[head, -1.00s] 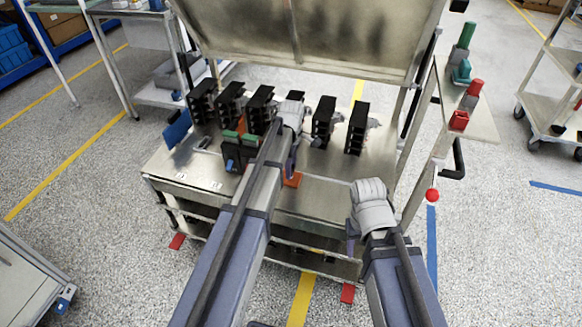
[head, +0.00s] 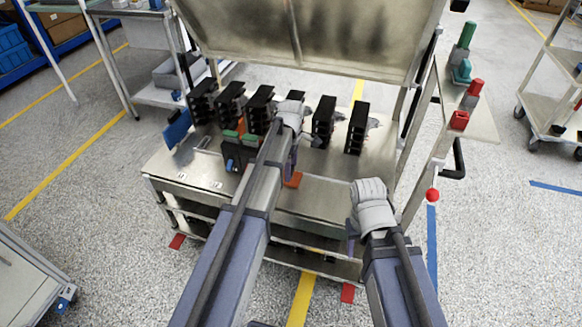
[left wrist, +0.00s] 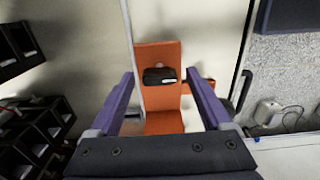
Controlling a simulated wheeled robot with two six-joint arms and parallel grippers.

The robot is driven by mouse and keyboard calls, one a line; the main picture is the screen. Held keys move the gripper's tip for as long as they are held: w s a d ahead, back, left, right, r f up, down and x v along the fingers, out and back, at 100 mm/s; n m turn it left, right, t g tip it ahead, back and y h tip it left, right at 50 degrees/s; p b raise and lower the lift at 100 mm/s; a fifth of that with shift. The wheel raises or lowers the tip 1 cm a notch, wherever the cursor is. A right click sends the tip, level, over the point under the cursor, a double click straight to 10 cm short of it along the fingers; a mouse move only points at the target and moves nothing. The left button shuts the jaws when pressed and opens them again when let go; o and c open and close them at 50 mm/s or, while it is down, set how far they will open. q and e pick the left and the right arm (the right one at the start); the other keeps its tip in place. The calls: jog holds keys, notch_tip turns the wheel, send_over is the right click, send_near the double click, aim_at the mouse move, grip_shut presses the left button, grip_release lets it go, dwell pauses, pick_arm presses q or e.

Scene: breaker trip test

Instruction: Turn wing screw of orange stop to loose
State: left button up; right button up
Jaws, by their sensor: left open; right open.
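The orange stop (left wrist: 160,55) stands between my left gripper's two purple fingers in the left wrist view. Its dark wing screw (left wrist: 159,76) with a pale mark on it sits across the orange face, between the fingertips. My left gripper (left wrist: 159,78) is open, one finger on each side, with no clear contact. In the head view an orange part (head: 293,180) shows beside my left arm, which hides much of that area; my left gripper (head: 291,158) is above it. My right gripper (head: 351,236) is open and empty, off the front right of the bench.
Several black breaker blocks (head: 325,121) stand in a row across the metal bench (head: 345,192). A green-topped device (head: 238,150) is left of my left arm. A side shelf (head: 478,125) holds red and green items. A raised panel (head: 310,40) stands behind.

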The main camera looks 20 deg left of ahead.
aim_at(292, 170)
pick_arm(q)
notch_tip(292, 170, up, 8)
jog(key=p, duration=0.8)
jog(key=shift+f, duration=0.1)
jog(key=shift+s+d, duration=0.2)
jog(key=s+d+m+y, duration=0.1)
jog(key=s+d+m, duration=0.5)
jog(key=s+m, duration=0.55)
jog(key=s+d+m, duration=0.7)
jog(key=s+m, duration=0.3)
jog(key=s, duration=0.3)
notch_tip(292, 170, up, 16)
jog(key=p, duration=1.5)
jog(key=shift+w+f, duration=0.2)
jog(key=shift+w, duration=0.15)
